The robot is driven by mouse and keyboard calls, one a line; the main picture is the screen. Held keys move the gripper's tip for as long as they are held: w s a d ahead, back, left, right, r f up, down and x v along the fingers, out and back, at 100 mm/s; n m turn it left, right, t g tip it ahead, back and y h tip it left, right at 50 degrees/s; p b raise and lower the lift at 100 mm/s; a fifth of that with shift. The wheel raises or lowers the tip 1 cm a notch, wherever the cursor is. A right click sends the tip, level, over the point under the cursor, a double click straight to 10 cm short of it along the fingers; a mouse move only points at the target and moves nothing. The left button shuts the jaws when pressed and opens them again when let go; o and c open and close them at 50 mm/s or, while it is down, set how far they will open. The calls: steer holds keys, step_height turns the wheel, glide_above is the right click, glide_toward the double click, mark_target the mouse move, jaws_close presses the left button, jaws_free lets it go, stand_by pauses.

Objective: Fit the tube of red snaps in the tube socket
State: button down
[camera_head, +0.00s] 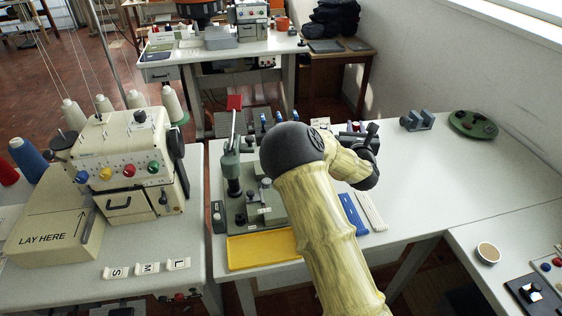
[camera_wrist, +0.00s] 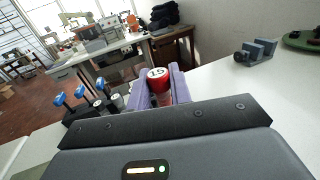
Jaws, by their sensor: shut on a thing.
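My gripper (camera_wrist: 160,85) has purple fingers shut on a red tube (camera_wrist: 160,84) with a white end marked with dark figures, seen end-on in the wrist view. In the head view my arm hides most of the tube and fingers. A green press (camera_head: 233,165) stands on a base plate left of my arm. Blue-topped levers (camera_head: 264,122) stand behind it; in the wrist view blue-topped levers (camera_wrist: 79,92) and pale round ends (camera_wrist: 118,100) are left of the held tube, apart from it. I cannot tell which part is the tube socket.
A yellow tray (camera_head: 262,250) lies at the table's front edge. A blue strip (camera_head: 352,214) and a white strip (camera_head: 372,211) lie right of my arm. A grey vise (camera_head: 417,121) and a green round plate (camera_head: 473,125) stand at the back right. The table between is clear.

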steer(key=shift+s+a+r, duration=0.1)
steer(key=shift+s+a, duration=0.1)
steer(key=shift+s, duration=0.1)
steer(key=a+r+n+g+y+b, duration=0.1)
steer(key=a+n+g+y, duration=0.5)
steer(key=a, duration=1.6)
steer(key=n+y+b, duration=0.1)
steer(key=n+y, duration=0.3)
steer(key=y, duration=0.4)
steer(key=shift+w+r+b, duration=0.15)
steer(key=shift+r+b, duration=0.15)
steer(key=shift+b, duration=0.05)
step_height(320, 180, down, 6)
steer(key=shift+f, duration=0.1)
steer(key=shift+f, duration=1.9)
